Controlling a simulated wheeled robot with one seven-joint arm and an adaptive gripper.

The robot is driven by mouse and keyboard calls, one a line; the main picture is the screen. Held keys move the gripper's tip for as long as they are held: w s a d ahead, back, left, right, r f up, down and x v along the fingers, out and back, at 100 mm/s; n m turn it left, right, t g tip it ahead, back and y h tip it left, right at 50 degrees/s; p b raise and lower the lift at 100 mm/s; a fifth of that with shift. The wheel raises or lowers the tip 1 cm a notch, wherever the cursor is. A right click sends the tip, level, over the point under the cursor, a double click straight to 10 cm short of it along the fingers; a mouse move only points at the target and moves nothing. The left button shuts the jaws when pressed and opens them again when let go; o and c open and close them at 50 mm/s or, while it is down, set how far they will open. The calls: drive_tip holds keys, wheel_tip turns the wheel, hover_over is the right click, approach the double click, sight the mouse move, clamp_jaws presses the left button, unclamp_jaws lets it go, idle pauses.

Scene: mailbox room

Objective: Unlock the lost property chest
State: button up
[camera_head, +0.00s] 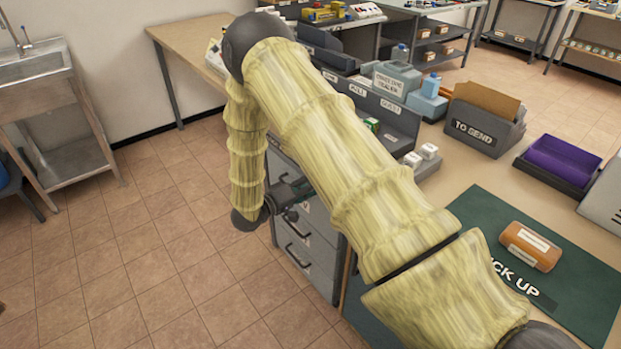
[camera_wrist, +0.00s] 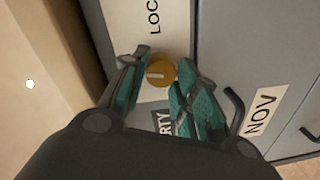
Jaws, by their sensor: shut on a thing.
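The lost property chest (camera_wrist: 119,12) shows in the wrist view as a light grey front with a cut-off label starting "LOC" and another ending "RTY". A round brass lock knob (camera_wrist: 158,73) with a pale slot or mark sits between those labels. My gripper (camera_wrist: 160,80) has its green-padded fingers on either side of the knob and is shut on it. In the head view, my gripper (camera_head: 287,193) is at the upper side of a grey cabinet (camera_head: 318,250). My arm hides much of that cabinet, and the knob cannot be made out there.
The counter holds a "TO SEND" box (camera_head: 484,130), a purple item (camera_head: 560,160) and an orange parcel (camera_head: 530,246). Tiled floor (camera_head: 150,250) is clear at left.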

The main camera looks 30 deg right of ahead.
drive_tip(key=shift+n+p, duration=0.8)
drive_tip(key=shift+n, duration=0.3)
drive_tip(key=o, duration=1)
drive_tip(key=a, duration=1.2)
drive_tip(key=shift+s+r, duration=0.35)
drive_tip(key=shift+s, duration=0.05)
